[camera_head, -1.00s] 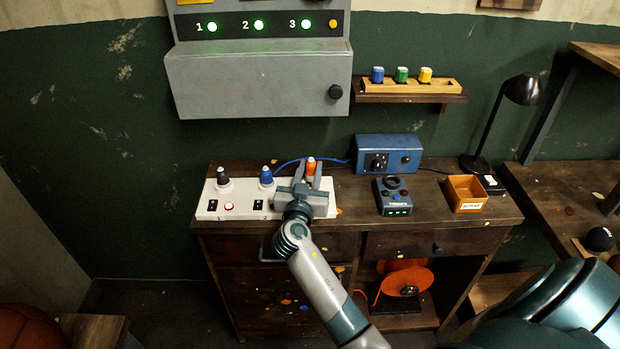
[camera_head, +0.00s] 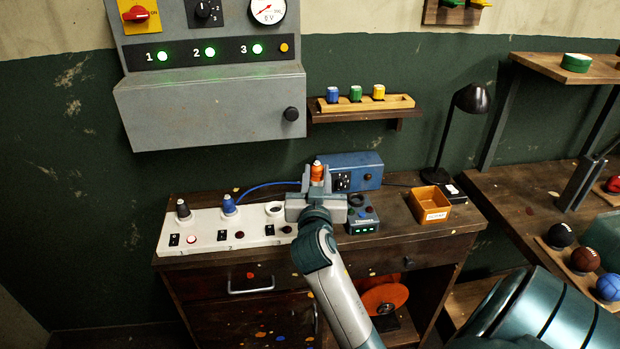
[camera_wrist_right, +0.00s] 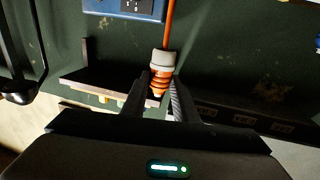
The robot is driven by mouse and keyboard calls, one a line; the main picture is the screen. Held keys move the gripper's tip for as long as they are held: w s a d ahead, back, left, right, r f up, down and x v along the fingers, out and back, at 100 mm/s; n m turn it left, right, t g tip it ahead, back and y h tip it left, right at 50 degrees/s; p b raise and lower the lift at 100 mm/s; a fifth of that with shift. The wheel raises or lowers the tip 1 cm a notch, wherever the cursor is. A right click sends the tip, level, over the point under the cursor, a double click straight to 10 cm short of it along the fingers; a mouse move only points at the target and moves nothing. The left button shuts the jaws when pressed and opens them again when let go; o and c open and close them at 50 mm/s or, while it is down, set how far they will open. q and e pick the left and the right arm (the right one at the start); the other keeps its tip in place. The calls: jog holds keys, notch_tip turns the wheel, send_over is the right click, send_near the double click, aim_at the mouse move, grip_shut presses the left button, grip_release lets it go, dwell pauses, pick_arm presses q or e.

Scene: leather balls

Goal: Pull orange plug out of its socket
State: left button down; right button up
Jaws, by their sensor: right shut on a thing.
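The orange plug (camera_head: 317,171) is held upright between the fingers of my right gripper (camera_head: 317,183), above the cabinet top and to the right of the white power strip (camera_head: 230,232). In the right wrist view the orange plug (camera_wrist_right: 160,82) with its grey end sits between the two dark fingertips (camera_wrist_right: 159,95), an orange cord running from it. The third socket (camera_head: 275,209) on the strip is empty. A black plug (camera_head: 183,209) and a blue plug (camera_head: 229,205) stand in the other two sockets. My left gripper is not in view.
A blue box (camera_head: 362,168) stands behind my gripper. A small device with green lights (camera_head: 362,222) and an orange tray (camera_head: 430,205) stand to its right, with a black lamp (camera_head: 470,100) behind. The grey wall panel (camera_head: 210,105) shows three green lights.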

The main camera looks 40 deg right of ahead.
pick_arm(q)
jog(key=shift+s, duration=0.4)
